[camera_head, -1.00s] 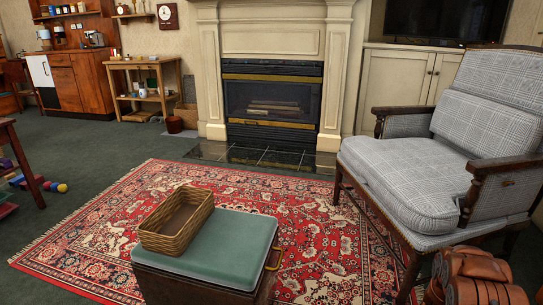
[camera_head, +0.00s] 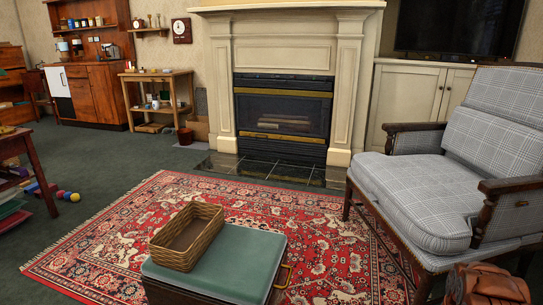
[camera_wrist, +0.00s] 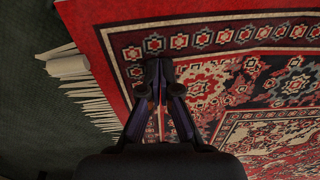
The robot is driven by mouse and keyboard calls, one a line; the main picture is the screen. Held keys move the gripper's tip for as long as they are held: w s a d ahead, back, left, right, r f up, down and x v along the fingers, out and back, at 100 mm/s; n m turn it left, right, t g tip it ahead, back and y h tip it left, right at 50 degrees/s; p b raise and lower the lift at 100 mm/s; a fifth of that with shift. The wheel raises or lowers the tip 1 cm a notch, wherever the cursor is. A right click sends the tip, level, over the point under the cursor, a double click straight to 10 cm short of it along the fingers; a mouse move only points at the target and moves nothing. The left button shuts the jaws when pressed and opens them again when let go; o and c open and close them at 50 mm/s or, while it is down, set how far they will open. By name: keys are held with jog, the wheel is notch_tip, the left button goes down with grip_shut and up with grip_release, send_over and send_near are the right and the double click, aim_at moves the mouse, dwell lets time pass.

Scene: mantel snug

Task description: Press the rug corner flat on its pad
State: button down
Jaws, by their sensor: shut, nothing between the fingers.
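The red patterned rug (camera_head: 100,245) lies on the dark green carpet in the head view, with pale fringe along its left end. In the wrist view the rug (camera_wrist: 200,22) fills the right and middle, with its red border and fringe (camera_wrist: 85,85) to the left. One part of the fringe looks thicker and paler. My gripper (camera_wrist: 157,65) is shut and empty over the rug's border, near the fringed edge. I cannot tell whether it touches the rug. No raised corner or pad is clearly visible. My gripper is not in the head view.
A green-topped chest (camera_head: 225,265) with a wicker basket (camera_head: 187,237) stands on the rug. A plaid armchair (camera_head: 425,195) and brown leather bag (camera_head: 487,284) are at right. A fireplace (camera_head: 283,112) is behind. Small toys (camera_head: 68,196) lie at left.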

notch_tip(320, 180, up, 10)
jog(key=p, duration=0.5)
dwell(0.5)
jog(key=shift+f, duration=0.1)
